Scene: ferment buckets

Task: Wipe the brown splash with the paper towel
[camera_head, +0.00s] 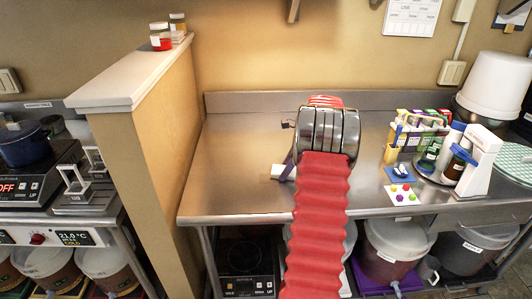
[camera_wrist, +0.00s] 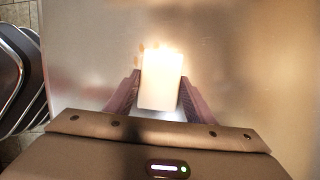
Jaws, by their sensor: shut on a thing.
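A white paper towel (camera_wrist: 161,82) is held between the two purple-grey fingers of my gripper (camera_wrist: 158,92) in the wrist view, low over or on the steel counter; I cannot tell if it touches. In the head view a white edge of the towel (camera_head: 280,172) shows left of my arm, beside one finger of my gripper (camera_head: 288,164). The brown splash (camera_wrist: 142,47) shows as small brownish spots at the towel's far edge, in bright glare; the towel may cover part of it. I cannot make out the splash in the head view, where my arm blocks much of the counter.
The steel counter (camera_head: 240,150) is clear to the left, up to a tan partition (camera_head: 150,110). To the right stand a rack of colored packets (camera_head: 420,128), bottles, a white dispenser (camera_head: 478,160), a blue mat (camera_head: 398,174) and a card with colored dots (camera_head: 403,194).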

